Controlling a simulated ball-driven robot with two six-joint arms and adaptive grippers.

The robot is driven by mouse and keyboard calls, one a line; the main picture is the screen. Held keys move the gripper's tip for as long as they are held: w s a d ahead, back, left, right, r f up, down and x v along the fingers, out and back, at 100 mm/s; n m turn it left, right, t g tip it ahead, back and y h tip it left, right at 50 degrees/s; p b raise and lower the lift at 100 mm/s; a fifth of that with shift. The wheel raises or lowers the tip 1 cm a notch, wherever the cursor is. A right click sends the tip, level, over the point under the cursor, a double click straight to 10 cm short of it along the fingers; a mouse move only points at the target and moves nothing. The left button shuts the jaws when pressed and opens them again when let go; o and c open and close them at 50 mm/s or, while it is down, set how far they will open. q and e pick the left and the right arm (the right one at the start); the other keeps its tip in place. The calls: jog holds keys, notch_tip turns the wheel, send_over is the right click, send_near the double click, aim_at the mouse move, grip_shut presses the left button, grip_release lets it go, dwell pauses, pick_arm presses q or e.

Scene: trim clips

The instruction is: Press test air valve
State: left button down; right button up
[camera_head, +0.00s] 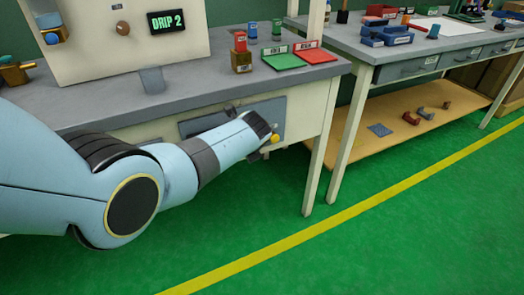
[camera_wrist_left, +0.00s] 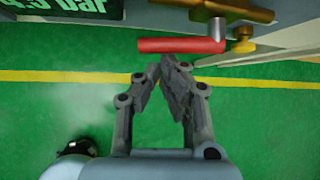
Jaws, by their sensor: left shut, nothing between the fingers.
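The test air valve shows in the left wrist view at the top, with a red lever handle (camera_wrist_left: 180,46) lying sideways, a brass body (camera_wrist_left: 232,12) and a yellow knob (camera_wrist_left: 241,47) at its right. In the head view the yellow knob (camera_head: 275,139) shows at the bench front, beside the end of my left arm; the red handle is hidden there. My left gripper (camera_wrist_left: 166,63) is shut and empty. Its fingertips appear just below the red handle in the picture; I cannot tell whether they touch it. My right gripper is in neither view.
The bench (camera_head: 200,99) carries a "DRIP 2" panel (camera_head: 168,21), a clear cup (camera_head: 152,80), green (camera_head: 283,60) and red trays (camera_head: 316,54), and small blocks. A bench leg (camera_head: 318,170) stands right of the valve.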

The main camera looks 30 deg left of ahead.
pick_arm(q)
jog(key=shift+r+g, duration=0.3)
jog(key=shift+w, duration=0.1)
jog(key=shift+w+d+r, duration=0.1)
jog(key=shift+w+d, duration=0.35)
dwell(0.4)
